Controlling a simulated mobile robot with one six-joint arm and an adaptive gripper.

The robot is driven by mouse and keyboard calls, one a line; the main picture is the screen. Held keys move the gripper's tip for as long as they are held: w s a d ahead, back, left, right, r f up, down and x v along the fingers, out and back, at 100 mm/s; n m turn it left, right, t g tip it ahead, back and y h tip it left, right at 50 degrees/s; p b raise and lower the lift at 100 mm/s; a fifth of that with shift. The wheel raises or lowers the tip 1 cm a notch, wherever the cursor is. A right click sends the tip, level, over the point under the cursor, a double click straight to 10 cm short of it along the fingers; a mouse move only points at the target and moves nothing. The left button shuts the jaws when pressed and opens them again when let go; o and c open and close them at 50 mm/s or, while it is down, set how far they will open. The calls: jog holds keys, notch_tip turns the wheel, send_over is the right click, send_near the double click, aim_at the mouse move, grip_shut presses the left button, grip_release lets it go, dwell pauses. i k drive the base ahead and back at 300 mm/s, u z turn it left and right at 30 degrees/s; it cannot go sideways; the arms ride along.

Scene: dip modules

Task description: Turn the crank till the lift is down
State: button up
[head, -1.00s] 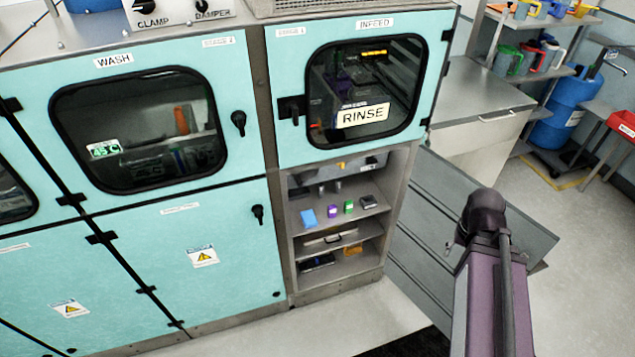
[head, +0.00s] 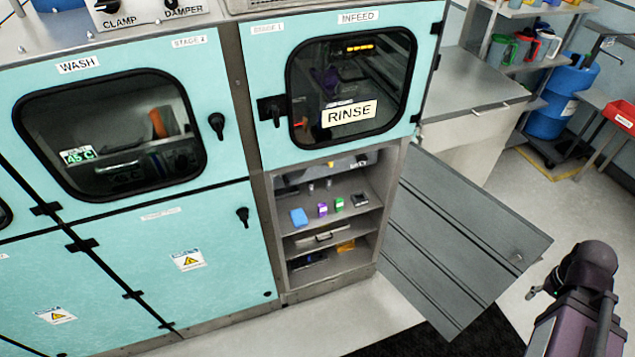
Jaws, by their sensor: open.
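No crank and no lift can be made out in the head view. A teal machine fills the left and middle, with a WASH door (head: 110,45) and a windowed RINSE door (head: 245,60), both shut. Below the RINSE door is an open shelf bay (head: 277,225) holding small items. A purple part of my arm shows at the lower right.
A grey panel (head: 465,235) stands out from the bay's right side over the floor. A steel counter (head: 480,85), a blue barrel (head: 548,112) and a red bin (head: 621,114) are at the right. A black mat (head: 490,335) lies at bottom centre. Pale floor (head: 590,210) is open at the right.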

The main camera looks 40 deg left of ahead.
aim_at(295, 175)
jog(key=z, duration=1.4)
jog(key=i, duration=0.25)
jog(key=u, duration=3.65)
jog(key=i, duration=0.1)
jog(key=z, duration=0.8)
